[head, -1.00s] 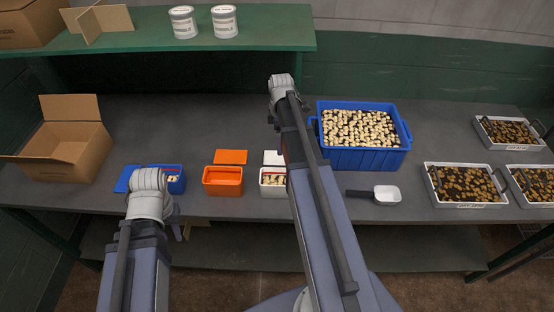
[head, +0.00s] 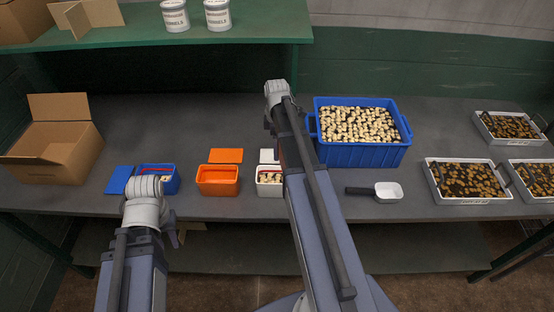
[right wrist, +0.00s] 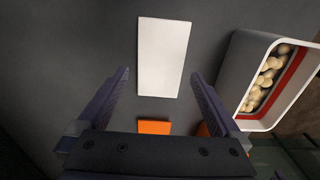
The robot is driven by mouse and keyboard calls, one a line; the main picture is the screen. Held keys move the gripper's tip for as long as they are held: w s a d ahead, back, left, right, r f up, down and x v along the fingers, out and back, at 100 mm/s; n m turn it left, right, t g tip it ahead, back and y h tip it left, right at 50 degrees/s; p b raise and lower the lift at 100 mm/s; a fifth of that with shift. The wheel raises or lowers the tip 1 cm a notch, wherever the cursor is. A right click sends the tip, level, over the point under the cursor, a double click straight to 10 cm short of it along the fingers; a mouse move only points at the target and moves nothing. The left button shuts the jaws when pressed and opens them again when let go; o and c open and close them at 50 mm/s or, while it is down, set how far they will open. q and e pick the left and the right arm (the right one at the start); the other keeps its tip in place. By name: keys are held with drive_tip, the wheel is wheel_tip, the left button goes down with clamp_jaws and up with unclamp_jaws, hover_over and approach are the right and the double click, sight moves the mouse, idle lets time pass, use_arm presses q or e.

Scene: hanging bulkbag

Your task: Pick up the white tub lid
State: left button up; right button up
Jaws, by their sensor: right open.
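The white tub lid (right wrist: 162,57) is a flat white rectangle lying on the grey table. In the head view the lid (head: 268,156) shows just behind the white tub (head: 270,182), partly covered by my right arm. My right gripper (right wrist: 160,76) is open and empty, its two fingers apart on either side of the lid's near end in the picture; whether they are at table height I cannot tell. The white tub (right wrist: 243,75) holds pale pieces. My left gripper (head: 174,236) is at the table's front edge, below the small blue tub, mostly hidden by its wrist.
An orange lid (head: 226,156) and orange tub (head: 218,181) lie left of the white tub. A small blue tub (head: 172,184) is farther left. A large blue crate (head: 362,155) of pale pieces stands right of my right arm, with a scoop (head: 388,191) in front.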

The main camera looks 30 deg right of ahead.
wheel_tip(320, 180, down, 4)
drive_tip(key=b, duration=0.3)
drive_tip(key=shift+f+b, duration=0.15)
drive_tip(key=shift+b, duration=0.15)
use_arm(q)
wheel_tip(320, 180, down, 4)
drive_tip(key=shift+f, duration=0.1)
use_arm(e)
drive_tip(key=shift+s, duration=0.1)
drive_tip(key=c, duration=1.1)
drive_tip(key=shift+r, duration=0.2)
